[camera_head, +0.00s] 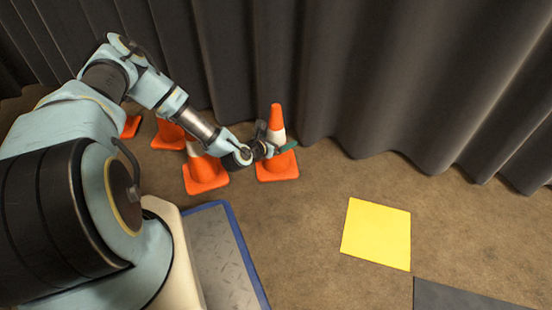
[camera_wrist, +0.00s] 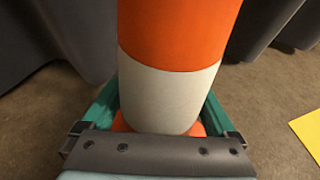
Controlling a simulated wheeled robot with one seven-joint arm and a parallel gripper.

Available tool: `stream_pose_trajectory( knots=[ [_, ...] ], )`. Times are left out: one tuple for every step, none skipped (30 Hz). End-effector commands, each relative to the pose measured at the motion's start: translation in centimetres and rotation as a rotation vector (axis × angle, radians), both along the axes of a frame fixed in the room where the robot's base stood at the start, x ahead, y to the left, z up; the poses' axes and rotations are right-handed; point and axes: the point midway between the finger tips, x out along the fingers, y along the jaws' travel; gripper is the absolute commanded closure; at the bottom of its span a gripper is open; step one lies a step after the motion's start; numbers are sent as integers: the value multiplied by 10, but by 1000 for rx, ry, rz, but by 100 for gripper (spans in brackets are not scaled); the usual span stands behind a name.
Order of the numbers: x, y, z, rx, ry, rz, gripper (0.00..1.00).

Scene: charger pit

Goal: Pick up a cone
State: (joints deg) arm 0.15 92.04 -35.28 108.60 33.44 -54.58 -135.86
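An orange cone with a white band (camera_head: 276,148) stands upright on the brown floor in front of the dark curtain. My gripper (camera_head: 276,150) is at this cone, at the height of its white band. In the wrist view the cone (camera_wrist: 165,95) fills the middle, between the two green fingers of my gripper (camera_wrist: 160,105). The fingers are spread to either side of the white band. The fingertips are hidden behind the cone, so contact cannot be made out. The cone's orange base shows low behind the band.
Another cone (camera_head: 205,175) stands just left, partly behind my arm, with more orange cones (camera_head: 168,135) further left. A yellow square (camera_head: 377,233) lies on the floor at right. A blue-edged metal plate (camera_head: 225,255) is in front. The curtain (camera_head: 350,70) closes off the back.

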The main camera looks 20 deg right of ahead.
Motion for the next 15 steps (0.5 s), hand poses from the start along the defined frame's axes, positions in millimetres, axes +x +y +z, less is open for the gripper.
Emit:
stream_pose_trajectory(
  knots=[
    [0,0,0,0,0,0,15],
    [0,0,0,0,0,0,18],
    [0,0,0,0,0,0,22],
    [0,0,0,0,0,0,26],
    [0,0,0,0,0,0,29],
    [0,0,0,0,0,0,34],
    [0,0,0,1,0,0,37],
    [0,0,0,1,0,0,40],
    [0,0,0,1,0,0,45],
    [0,0,0,1,0,0,48],
    [0,0,0,1,0,0,52],
    [0,0,0,1,0,0,56],
    [0,0,0,1,0,0,60],
    [0,0,0,1,0,0,63],
    [0,1,0,1,0,0,68]
  ],
)
